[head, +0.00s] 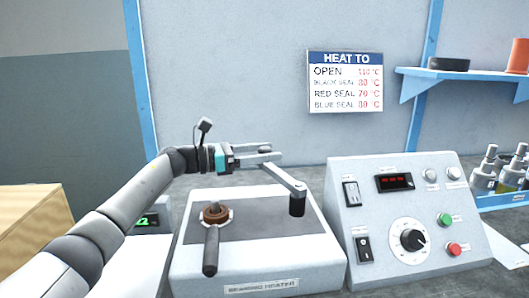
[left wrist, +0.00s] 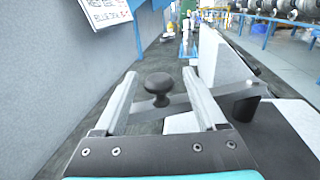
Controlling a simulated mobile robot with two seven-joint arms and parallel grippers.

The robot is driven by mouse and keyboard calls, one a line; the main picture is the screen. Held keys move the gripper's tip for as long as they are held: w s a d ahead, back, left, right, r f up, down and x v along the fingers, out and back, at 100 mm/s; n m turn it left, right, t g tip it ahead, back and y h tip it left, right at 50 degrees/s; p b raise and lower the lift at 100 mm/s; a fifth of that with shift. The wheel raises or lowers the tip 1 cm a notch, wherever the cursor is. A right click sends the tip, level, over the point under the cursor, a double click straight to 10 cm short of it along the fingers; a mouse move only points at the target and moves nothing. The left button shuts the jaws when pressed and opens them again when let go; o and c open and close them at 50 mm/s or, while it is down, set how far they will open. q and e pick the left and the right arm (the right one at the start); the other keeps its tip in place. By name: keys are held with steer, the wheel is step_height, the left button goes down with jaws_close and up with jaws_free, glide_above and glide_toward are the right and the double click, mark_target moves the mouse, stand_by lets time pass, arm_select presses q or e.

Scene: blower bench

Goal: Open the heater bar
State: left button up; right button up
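The bearing heater (head: 318,262) is a white box with a dark top in the head view. Its grey heater bar (head: 287,178) runs from a dark post (head: 297,204) back and left, off the brown ring (head: 215,212). A black knob (left wrist: 158,86) stands on the bar's free end. My left gripper (head: 268,154) is over that end with its fingers apart. In the left wrist view the knob lies between the fingertips, with a gap on each side. The bar (left wrist: 180,103) passes below the fingers. My right gripper is in neither view.
A dark handle (head: 211,252) sticks forward from the ring. A control box (head: 383,222) stands close to the heater's right. A wooden box (head: 30,225) is at left. Bottles (head: 487,170) stand at far right. The wall behind carries a temperature sign (head: 345,82).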

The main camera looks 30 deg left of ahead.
arm_select(q)
steer(key=shift+s+a, duration=0.3)
steer(key=shift+a, duration=0.1)
steer(key=p+v, duration=0.1)
steer(key=v, duration=1.3)
steer(key=shift+s+p, duration=0.15)
steer(key=shift+p, duration=0.15)
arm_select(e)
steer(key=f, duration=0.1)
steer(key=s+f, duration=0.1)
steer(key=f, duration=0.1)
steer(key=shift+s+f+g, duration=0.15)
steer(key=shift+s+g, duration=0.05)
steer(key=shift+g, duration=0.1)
